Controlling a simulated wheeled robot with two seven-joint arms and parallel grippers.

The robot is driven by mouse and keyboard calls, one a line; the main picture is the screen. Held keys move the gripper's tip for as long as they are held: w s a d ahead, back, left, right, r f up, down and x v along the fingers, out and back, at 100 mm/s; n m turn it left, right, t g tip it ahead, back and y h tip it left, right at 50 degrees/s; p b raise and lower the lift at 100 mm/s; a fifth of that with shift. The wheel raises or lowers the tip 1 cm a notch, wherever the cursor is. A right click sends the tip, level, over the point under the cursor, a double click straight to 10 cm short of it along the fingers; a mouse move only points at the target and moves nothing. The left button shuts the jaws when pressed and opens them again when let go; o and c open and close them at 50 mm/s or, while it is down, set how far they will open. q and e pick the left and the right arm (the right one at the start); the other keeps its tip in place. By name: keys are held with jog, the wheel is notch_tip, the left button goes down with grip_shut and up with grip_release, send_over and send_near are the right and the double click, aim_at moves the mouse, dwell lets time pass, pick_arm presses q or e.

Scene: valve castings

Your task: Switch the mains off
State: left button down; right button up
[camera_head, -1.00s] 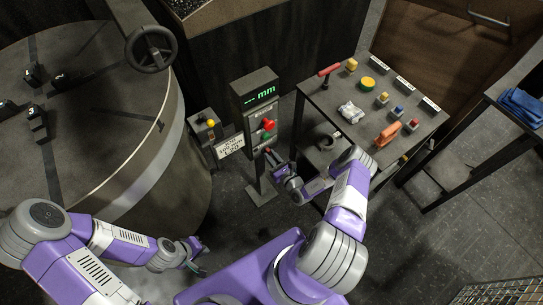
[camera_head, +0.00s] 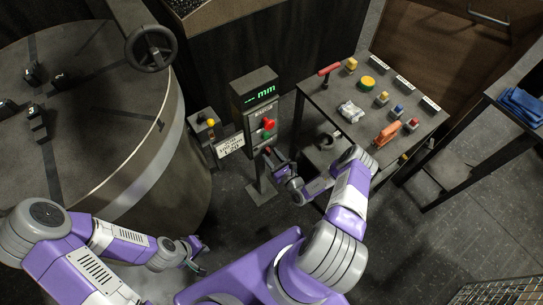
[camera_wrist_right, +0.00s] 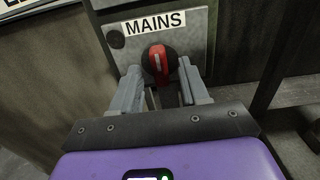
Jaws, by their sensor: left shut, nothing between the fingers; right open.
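The mains switch (camera_wrist_right: 159,63) is a red handle on a round black base, under a MAINS label (camera_wrist_right: 155,23) on a grey panel (camera_wrist_right: 196,41). Its handle stands about upright in the right wrist view, with a pale mark on it. My right gripper (camera_wrist_right: 161,78) is open, with one finger to each side of the switch. I cannot tell whether either finger touches it. In the head view my right gripper (camera_head: 270,153) is at the lower part of the control pedestal (camera_head: 254,92) and largely hides the switch. My left gripper (camera_head: 202,257) is shut and empty, low at the left.
A red button (camera_head: 269,124) and a green button (camera_head: 267,135) are on the pedestal face above my right gripper. A white sign (camera_head: 229,146) stands to its left. A dark table (camera_head: 327,98) with several coloured parts is to the right. A big round machine table (camera_head: 90,130) fills the left.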

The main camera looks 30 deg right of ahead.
jog(key=s+p, duration=0.1)
jog(key=s, duration=0.6)
jog(key=shift+d, duration=0.25)
jog(key=s+a+r+n+g+y, duration=0.25)
jog(key=a+n+g+y, duration=0.3)
jog(key=a, duration=0.45)
jog(key=s+a+r+n+g+y, duration=0.1)
jog(key=s+a+n+g+y, duration=0.2)
jog(key=a+n+g+y, duration=0.5)
jog(key=s+a+n+g+h, duration=0.4)
jog(key=s+n+g+h, duration=0.35)
jog(key=s+n, duration=0.45)
jog(key=w+r+n+t+h, duration=0.1)
jog(key=n, duration=0.1)
jog(key=w+d+r+n+t+h, duration=0.1)
jog(key=n, duration=0.1)
jog(key=w+r+n+t+h, duration=0.1)
jog(key=n, duration=0.2)
jog(key=shift+w+d+r+t, duration=0.1)
jog(key=shift+d+t, duration=0.05)
jog(key=shift+t, duration=0.15)
